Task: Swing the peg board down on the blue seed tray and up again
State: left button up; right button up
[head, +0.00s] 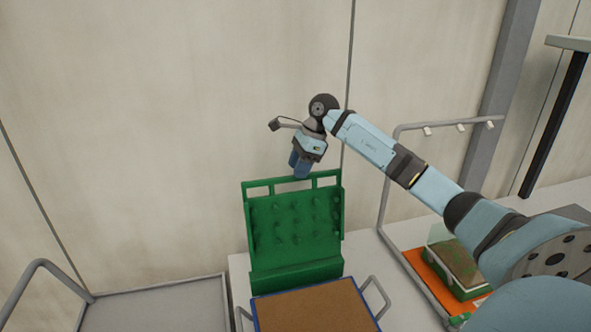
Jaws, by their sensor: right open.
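The green peg board (296,226) stands raised, leaning slightly back, with rows of pegs on its face and a slotted handle bar along its top. The blue seed tray (257,315), filled with brown soil, lies flat in front of the board's foot, its lower part cut off by the picture edge. My right gripper (300,170) points down at the board's top bar, around its middle. Its fingers are open; I cannot tell whether they touch the bar. My left gripper is not in view.
Grey wire handles (376,297) stand on both sides of the tray. At right a grey tubular frame (385,185) rises beside an orange mat (428,272) with a green-edged tray (455,266). A grey cart (150,305) with a rail stands at lower left. The wall is close behind.

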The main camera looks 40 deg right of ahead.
jog(key=shift+x, duration=1.05)
grip_shut()
